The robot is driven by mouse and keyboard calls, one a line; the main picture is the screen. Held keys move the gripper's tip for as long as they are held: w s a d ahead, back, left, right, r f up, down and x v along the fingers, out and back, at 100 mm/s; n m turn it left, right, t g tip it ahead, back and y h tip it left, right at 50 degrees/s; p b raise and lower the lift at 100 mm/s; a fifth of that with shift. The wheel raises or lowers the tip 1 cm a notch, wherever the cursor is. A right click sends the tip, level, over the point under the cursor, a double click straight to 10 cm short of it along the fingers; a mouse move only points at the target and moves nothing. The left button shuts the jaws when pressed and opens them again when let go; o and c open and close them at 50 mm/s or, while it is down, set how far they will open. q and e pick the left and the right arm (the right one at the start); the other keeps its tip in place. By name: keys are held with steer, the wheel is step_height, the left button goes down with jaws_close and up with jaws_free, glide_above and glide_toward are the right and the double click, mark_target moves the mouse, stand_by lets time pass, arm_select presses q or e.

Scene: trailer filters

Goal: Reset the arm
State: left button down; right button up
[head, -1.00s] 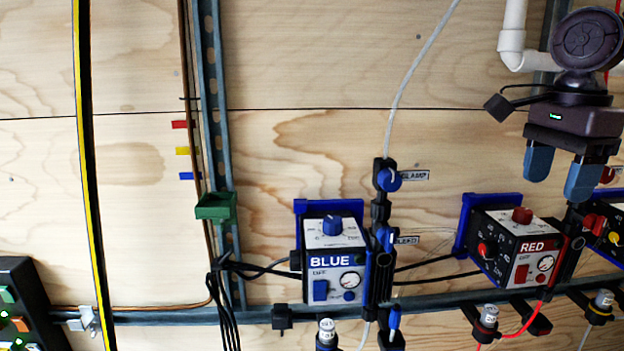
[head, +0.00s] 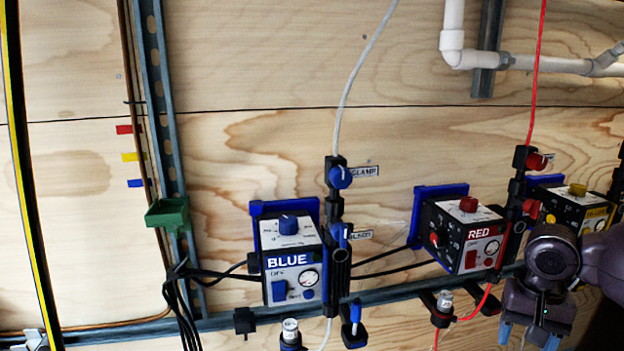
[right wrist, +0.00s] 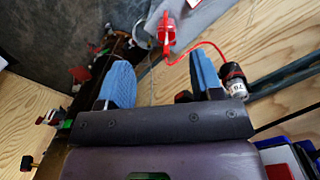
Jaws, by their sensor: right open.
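My right gripper (head: 528,333) is at the lower right of the head view, in front of and below the yellow unit (head: 572,207). Its blue fingertips point down at the bottom edge. In the right wrist view its two blue fingers (right wrist: 162,85) stand wide apart with nothing held between them. My right arm comes in from the right edge of the head view. My left gripper is not in view.
The blue box (head: 290,262) and red box (head: 464,236) hang on a plywood wall above a metal rail (head: 215,322). Clamp knobs (head: 341,177), hoses and white pipe (head: 520,62) are nearby. A red hose (right wrist: 205,45) shows beyond the fingers.

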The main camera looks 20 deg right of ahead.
steer(key=s+a+f+n+t, duration=0.1)
steer(key=s+a+f+n, duration=0.25)
steer(key=f, duration=0.35)
steer(key=s+a+f+n, duration=0.2)
steer(key=s+a+f, duration=0.25)
steer(key=f, duration=0.35)
steer(key=s+a+f+n+t+h, duration=0.1)
steer(key=s+a+f+n+t, duration=0.2)
steer(key=s+a, duration=0.7)
steer(key=w+a+f+n+t, duration=0.1)
steer(key=w+a+f+t, duration=0.1)
steer(key=w+f+t, duration=0.5)
steer(key=w, duration=0.3)
steer(key=shift+w+f+n+t+y+p, duration=0.15)
steer(key=shift+w+n+t+y+p, duration=0.2)
steer(key=shift+w+t+y, duration=0.05)
